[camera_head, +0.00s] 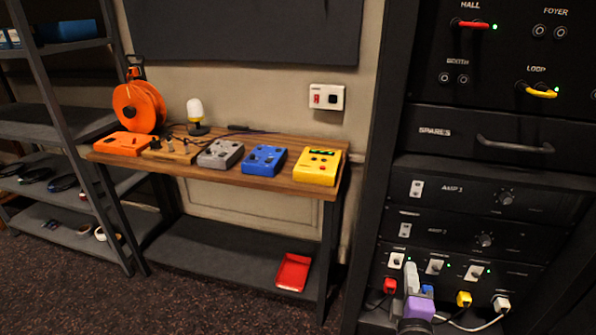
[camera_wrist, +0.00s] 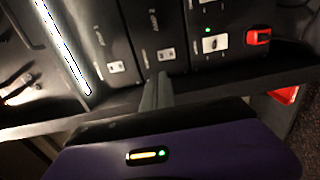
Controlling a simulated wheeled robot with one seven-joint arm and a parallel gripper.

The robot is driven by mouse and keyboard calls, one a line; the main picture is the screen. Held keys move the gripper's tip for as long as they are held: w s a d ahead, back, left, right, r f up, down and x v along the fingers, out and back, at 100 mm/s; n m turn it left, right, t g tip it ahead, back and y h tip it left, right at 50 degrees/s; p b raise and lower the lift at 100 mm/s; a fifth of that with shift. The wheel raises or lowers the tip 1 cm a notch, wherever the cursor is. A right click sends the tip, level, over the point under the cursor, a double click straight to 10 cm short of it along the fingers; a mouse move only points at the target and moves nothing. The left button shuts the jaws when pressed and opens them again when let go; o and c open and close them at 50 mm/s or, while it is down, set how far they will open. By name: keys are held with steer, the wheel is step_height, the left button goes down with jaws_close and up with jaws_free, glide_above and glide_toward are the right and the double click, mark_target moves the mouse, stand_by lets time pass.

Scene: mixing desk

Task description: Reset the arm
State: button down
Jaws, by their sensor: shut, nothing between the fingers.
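My gripper (camera_head: 411,268) shows at the lower right in the head view, with pale grey fingers and a purple body. It is shut and empty, in front of the lowest panel of the black rack (camera_head: 453,262). In the wrist view, my gripper (camera_wrist: 158,80) points up at the rack front, its fingers together. I cannot tell whether the fingertips touch the panel. The fingers hide part of the panel between its left and middle switches. A red plug (camera_head: 390,286) sits left of the gripper; it also shows in the wrist view (camera_wrist: 258,36).
A yellow plug (camera_head: 464,299) and a white plug (camera_head: 501,304) with cables sit right of my gripper. A wooden desk (camera_head: 225,176) carries several coloured boxes and an orange reel (camera_head: 139,107). A red tray (camera_head: 293,272) lies on its lower shelf. The front floor is clear.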

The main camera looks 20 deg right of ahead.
steer(key=s+a+r+m+t+y, duration=0.1)
steer(key=s+a+m+t+y, duration=0.2)
steer(key=s+a+m+y, duration=0.7)
steer(key=s+a+g, duration=0.1)
steer(key=s+a, duration=0.2)
steer(key=s, duration=0.4)
steer(key=s+a+g, duration=0.1)
steer(key=s+a, duration=0.2)
steer(key=s, duration=0.5)
steer(key=s+a+r+m+g, duration=0.1)
steer(key=s+a, duration=0.2)
steer(key=s, duration=0.4)
steer(key=shift+s+a, duration=0.25)
steer(key=shift+s, duration=0.1)
